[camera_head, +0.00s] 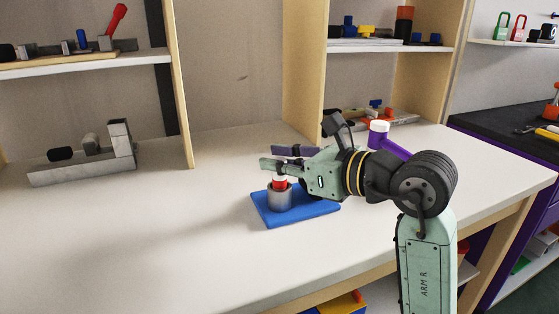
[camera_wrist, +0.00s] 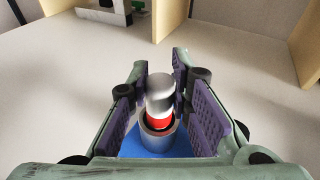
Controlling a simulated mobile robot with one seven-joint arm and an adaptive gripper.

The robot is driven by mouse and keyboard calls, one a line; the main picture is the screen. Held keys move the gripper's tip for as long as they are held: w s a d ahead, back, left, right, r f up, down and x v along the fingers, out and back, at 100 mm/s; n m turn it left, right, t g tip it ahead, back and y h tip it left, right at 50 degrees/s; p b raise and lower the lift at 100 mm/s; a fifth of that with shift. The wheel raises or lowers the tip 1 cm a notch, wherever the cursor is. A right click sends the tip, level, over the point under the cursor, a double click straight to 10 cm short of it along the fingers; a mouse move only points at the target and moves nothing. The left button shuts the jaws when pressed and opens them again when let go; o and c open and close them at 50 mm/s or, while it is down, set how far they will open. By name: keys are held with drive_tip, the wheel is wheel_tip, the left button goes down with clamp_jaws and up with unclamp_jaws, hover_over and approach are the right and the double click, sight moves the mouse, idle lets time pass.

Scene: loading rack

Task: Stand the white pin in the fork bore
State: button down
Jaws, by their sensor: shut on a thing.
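The white pin (camera_wrist: 160,92) has a pale top and a red band, and stands upright between the fingers of my gripper (camera_wrist: 161,78). In the head view my gripper (camera_head: 283,163) reaches in from the right and is shut on the pin's upper part. The pin (camera_head: 280,183) is at the mouth of a grey round socket (camera_head: 280,200) on a blue plate (camera_head: 314,208). Its lower end is hidden by the socket's rim, so its depth cannot be told. A purple piece (camera_head: 390,147) with a white-topped cylinder stands behind my wrist, partly hidden. I cannot tell for certain which part is the fork.
A grey bracket (camera_head: 82,172) with a dark cylinder lies at the left of the white table (camera_head: 170,230). Shelves (camera_head: 85,58) with loose parts stand behind. Upright wooden panels (camera_head: 303,70) bound the back. The table's front left is clear.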

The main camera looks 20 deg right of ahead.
drive_tip(key=c, duration=1.4)
unclamp_jaws()
drive_tip(key=v, duration=1.2)
drive_tip(key=shift+s+d, duration=0.1)
